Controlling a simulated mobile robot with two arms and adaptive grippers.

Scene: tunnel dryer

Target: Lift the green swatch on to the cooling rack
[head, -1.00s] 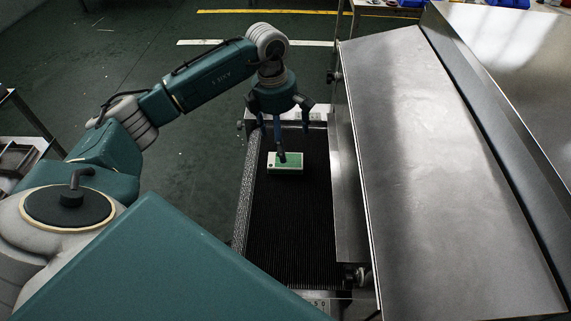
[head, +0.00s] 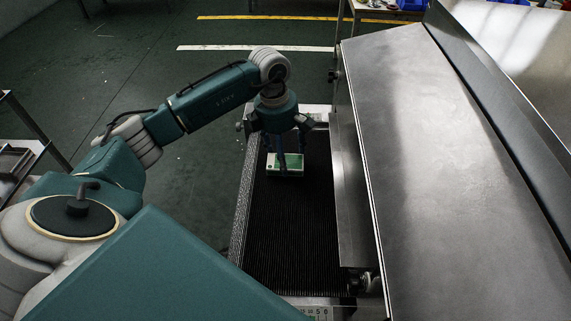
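The green swatch (head: 293,161), a small flat green piece with a pale border, lies on the dark ribbed conveyor belt (head: 295,225) near its far end. My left gripper (head: 284,160) points down right over the swatch. Its fingers are spread, and one finger passes in front of the swatch and hides part of it. I cannot tell whether the fingertips touch it. My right gripper is out of view. No cooling rack can be made out for certain.
A large sloping steel hood (head: 445,170) stands close along the belt's right side. A metal frame with a tray or shelf (head: 15,160) is at the left edge. Open green floor (head: 190,215) lies left of the belt.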

